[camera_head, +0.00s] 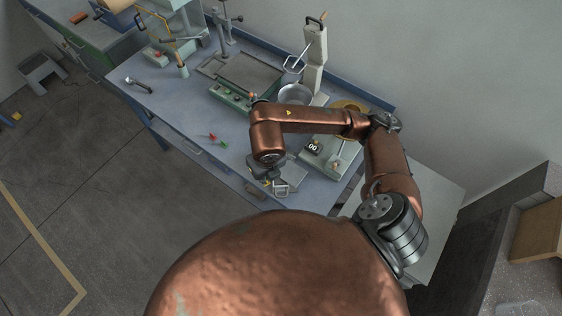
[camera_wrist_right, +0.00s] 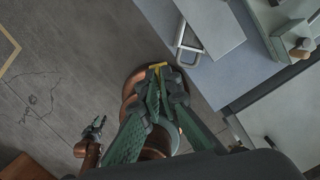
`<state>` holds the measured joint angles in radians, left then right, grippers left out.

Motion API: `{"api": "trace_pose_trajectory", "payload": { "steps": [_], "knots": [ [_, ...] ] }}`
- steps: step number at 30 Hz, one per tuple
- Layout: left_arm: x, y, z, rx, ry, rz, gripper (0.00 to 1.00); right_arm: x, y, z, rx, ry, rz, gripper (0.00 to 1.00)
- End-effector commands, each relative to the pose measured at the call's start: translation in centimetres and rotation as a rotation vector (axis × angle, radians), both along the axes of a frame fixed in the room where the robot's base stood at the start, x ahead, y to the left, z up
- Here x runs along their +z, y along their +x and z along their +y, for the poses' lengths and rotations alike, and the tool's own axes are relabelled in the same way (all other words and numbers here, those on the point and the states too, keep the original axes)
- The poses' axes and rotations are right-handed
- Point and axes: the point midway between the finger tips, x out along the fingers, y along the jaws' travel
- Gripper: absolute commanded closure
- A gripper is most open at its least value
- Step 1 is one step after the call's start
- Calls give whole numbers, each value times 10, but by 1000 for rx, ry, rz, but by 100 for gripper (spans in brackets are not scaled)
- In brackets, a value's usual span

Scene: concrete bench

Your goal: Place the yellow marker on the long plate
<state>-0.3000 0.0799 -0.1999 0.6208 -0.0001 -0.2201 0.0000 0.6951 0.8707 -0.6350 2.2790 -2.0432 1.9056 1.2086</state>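The yellow marker (camera_wrist_right: 158,66) sits between the fingertips of my right gripper (camera_wrist_right: 157,76) in the wrist view, and the fingers are closed on it. In the head view the right gripper (camera_head: 270,184) hangs at the front edge of the bench, with a bit of yellow at its tip. A long grey plate (camera_wrist_right: 212,24) lies on the bench just beyond the gripper, apart from the marker; it is partly hidden by my arm in the head view. My left gripper (camera_wrist_right: 95,128) appears small at the lower left of the wrist view; its opening is unclear.
A metal loop handle (camera_wrist_right: 186,42) is beside the plate at the bench edge. Red and green small items (camera_head: 214,139) lie on the blue bench top (camera_head: 178,108). A device with a dark display (camera_head: 314,147) and a metal bowl (camera_head: 295,94) stand further back.

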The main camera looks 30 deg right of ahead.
Motion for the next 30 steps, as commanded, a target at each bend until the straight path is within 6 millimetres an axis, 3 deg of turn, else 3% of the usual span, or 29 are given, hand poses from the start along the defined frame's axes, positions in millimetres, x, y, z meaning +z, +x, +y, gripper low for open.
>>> {"api": "trace_pose_trajectory", "payload": {
  "steps": [11, 15, 26, 30],
  "knots": [
    [12, 1, 0, 0, 0, -2, 74, -38, 49, -72, -9, -5, 5, 100],
    [14, 2, 0, 0, 0, -2, 74, -65, 60, -87, -6, -2, 6, 100],
    [17, 2, 0, 0, 0, -3, 74, -92, 74, -104, -1, -2, 2, 100],
    [22, 2, 0, 0, -1, -4, 74, -110, 75, -106, -1, 0, 6, 100]
  ]
}}
